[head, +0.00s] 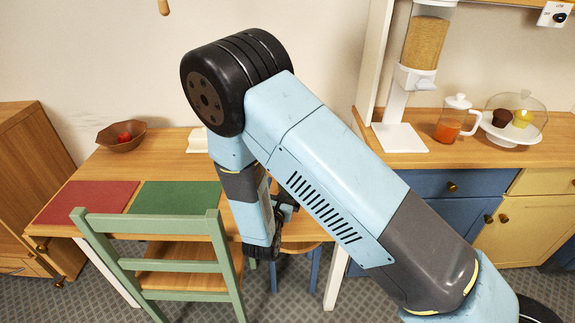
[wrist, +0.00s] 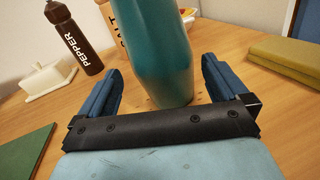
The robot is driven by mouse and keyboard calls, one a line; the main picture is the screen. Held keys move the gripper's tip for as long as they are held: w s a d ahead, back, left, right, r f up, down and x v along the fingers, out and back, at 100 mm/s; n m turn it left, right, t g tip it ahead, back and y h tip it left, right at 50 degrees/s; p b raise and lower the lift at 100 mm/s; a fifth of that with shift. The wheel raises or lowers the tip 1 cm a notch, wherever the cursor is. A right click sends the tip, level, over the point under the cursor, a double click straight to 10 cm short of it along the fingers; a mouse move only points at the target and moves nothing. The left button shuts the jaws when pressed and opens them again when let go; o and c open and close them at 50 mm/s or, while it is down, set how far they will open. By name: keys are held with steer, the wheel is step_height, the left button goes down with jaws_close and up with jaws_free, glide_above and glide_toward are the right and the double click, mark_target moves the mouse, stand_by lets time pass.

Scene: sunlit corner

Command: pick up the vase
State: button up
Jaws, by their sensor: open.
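The vase (wrist: 153,45) is teal and stands upright on the wooden table in the wrist view; its top is cut off by the frame. My gripper (wrist: 160,85) is open, with one blue finger on each side of the vase's lower part. In the head view my arm hides the vase, and my gripper's fingers are not clearly visible there.
A yellow-green block (wrist: 285,62) lies right. The table (head: 165,160) also holds a brown bowl (head: 122,141). A green chair (head: 150,222) stands in front.

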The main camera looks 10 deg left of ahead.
steer(key=w, duration=0.5)
steer(key=shift+d, duration=0.2)
steer(key=shift+c, duration=0.3)
steer(key=c, duration=1.5)
